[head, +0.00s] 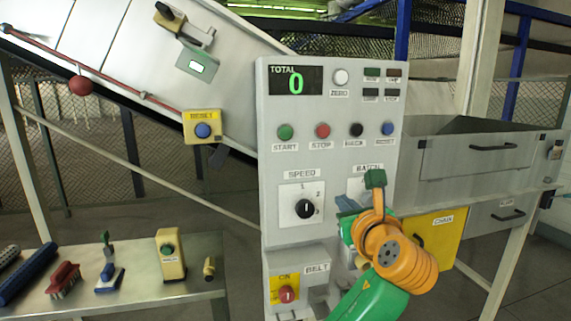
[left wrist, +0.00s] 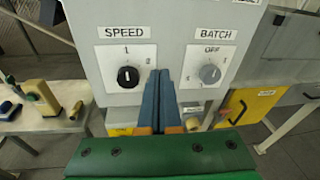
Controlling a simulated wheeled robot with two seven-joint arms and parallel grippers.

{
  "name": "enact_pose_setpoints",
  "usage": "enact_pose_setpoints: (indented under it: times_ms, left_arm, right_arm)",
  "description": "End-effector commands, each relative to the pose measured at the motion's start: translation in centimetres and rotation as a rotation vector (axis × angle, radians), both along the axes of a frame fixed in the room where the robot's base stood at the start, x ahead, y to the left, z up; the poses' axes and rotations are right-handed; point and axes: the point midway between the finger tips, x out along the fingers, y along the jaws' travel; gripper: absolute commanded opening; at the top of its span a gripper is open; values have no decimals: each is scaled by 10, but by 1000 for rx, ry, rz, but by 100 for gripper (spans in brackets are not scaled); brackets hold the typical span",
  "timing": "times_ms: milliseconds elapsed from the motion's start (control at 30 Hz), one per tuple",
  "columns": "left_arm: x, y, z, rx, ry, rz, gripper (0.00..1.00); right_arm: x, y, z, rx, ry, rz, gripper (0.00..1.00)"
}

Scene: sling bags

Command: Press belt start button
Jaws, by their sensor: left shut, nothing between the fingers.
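The grey control panel (head: 335,100) stands in the middle of the head view. Its green button (head: 285,132), labelled START, is in the upper left of a row with red, black and blue buttons. My left gripper (head: 347,204) is in front of the panel's right side, below the START row, partly covering the BATCH dial. In the left wrist view its blue fingers (left wrist: 158,82) are shut and empty, pointing between the SPEED and BATCH dials. My right gripper is not in view.
A low table (head: 210,291) at the left holds brushes and a yellow box with a green button (head: 168,250). A sloping conveyor (head: 120,50) with a yellow RESET box (head: 202,128) is behind. A yellow drawer (head: 440,231) and grey cabinet (head: 480,157) stand at the right.

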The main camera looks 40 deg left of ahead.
Motion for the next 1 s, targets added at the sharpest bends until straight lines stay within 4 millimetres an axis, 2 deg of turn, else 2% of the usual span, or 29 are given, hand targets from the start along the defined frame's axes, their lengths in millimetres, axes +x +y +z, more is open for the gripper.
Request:
enact_pose_setpoints:
  times_ms: [33,100,200,300,433,733,1000]
  left_arm:
    - [-16,2,33,47,-18,25,0]
    - [-42,5,69,110,-15,67,0]
    - [-72,8,102,162,-5,111,0]
    - [-91,10,117,187,5,136,0]
    - [-97,11,122,196,12,144,0]
    - [-93,15,122,196,17,143,0]
    - [-59,54,124,197,20,146,0]
  right_arm:
    - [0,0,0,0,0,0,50]
    - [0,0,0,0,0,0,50]
    - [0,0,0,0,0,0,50]
    - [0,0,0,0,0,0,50]
    - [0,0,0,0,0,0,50]
    - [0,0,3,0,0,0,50]
    - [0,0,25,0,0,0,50]
